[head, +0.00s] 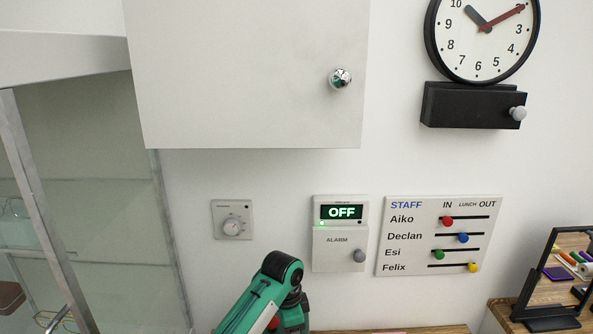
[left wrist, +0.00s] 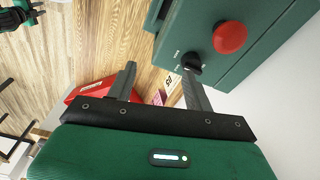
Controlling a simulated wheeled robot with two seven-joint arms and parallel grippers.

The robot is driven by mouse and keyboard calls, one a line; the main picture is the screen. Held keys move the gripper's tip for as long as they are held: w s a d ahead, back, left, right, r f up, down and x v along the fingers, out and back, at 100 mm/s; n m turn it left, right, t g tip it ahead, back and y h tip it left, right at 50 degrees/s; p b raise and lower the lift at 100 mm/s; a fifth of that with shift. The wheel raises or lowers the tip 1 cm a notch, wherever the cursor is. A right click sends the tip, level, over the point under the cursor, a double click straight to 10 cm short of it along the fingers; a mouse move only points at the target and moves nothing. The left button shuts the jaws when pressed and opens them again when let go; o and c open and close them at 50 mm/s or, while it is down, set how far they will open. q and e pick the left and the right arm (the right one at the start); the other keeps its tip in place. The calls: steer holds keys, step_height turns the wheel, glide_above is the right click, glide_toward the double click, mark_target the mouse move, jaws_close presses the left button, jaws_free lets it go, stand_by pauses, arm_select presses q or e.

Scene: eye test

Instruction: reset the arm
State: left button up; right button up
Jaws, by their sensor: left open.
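In the left wrist view a green box (left wrist: 235,70) stands at the upper right. It has a red mushroom button (left wrist: 229,37) and a small black knob (left wrist: 191,61) with tiny lettering beside it. My left gripper (left wrist: 160,78) is open, with nothing between its grey fingers. Its right finger appears close to the black knob; I cannot tell whether they touch. In the head view a green and black jointed arm (head: 268,293) rises at the bottom; I cannot tell whether it is mine. My right gripper is not clearly seen.
A red object (left wrist: 88,88) lies on the wooden surface (left wrist: 90,45) behind the fingers. On the wall are a cabinet (head: 230,75), a clock (head: 482,45), a dial (head: 232,220), an alarm panel (head: 340,234) reading OFF and a staff board (head: 437,236). A mirror (head: 553,275) stands right.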

arm_select(q)
steer(key=s+a+f+n+t+h, duration=0.1)
steer(key=s+a+f+n, duration=0.35)
steer(key=s, duration=0.45)
steer(key=s+a+f+n+t, duration=0.1)
steer(key=s+a+f+n, duration=0.25)
steer(key=s+f, duration=0.4)
steer(key=s+a+r+n+t+y, duration=0.1)
steer(key=s+a+r+n, duration=0.15)
steer(key=s+a, duration=0.6)
steer(key=s+a+r+n+y, duration=0.1)
steer(key=s+a+r+n, duration=0.15)
steer(key=s+a, duration=0.65)
steer(key=s+d+f+g, duration=0.1)
steer(key=s+d+f, duration=0.1)
steer(key=f, duration=1.4)
steer(key=s+d+f, duration=0.1)
steer(key=d+f, duration=0.1)
steer(key=f, duration=1.4)
steer(key=s+a+f, duration=0.2)
steer(key=s+f, duration=0.7)
steer(key=f, duration=0.1)
steer(key=s+a+f+g, duration=0.1)
steer(key=s+a+f, duration=0.1)
steer(key=s+f, duration=0.8)
steer(key=shift+b, duration=0.35)
